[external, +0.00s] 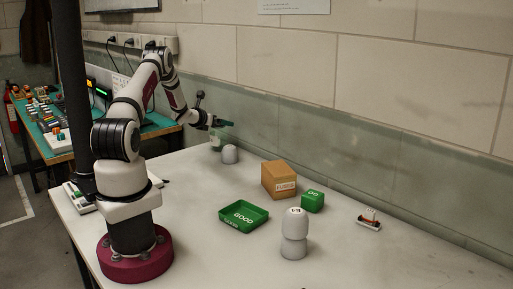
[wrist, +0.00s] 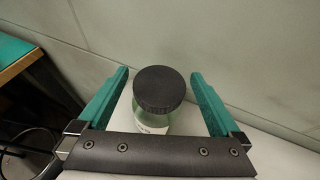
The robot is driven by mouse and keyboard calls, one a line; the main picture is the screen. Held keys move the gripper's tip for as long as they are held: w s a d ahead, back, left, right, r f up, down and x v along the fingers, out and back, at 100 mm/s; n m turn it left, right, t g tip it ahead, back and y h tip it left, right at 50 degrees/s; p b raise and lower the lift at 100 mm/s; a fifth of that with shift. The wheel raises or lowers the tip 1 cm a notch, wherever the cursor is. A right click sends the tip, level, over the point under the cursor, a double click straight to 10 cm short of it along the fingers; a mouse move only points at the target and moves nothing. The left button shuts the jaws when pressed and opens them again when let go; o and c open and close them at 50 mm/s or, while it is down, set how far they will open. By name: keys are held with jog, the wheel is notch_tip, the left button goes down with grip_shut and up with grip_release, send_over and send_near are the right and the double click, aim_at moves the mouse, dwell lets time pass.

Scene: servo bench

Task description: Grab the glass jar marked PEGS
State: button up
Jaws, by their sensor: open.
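A glass jar (wrist: 157,98) with a black lid and a pale label stands upright on the white table in the wrist view. Its label text cannot be read. My gripper (wrist: 159,82) is open, with its green fingers on either side of the jar and visible gaps to both sides. In the external view my gripper (external: 220,123) is at the far end of the table, over the greenish jar (external: 216,141), which is small and partly hidden.
A cardboard box (external: 279,179), a green cube (external: 312,201), a green GOOD tray (external: 244,214) and a white stacked object (external: 294,235) are nearer. The wall (external: 300,145) runs close behind.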

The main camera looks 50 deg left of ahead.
grip_shut()
dwell(0.4)
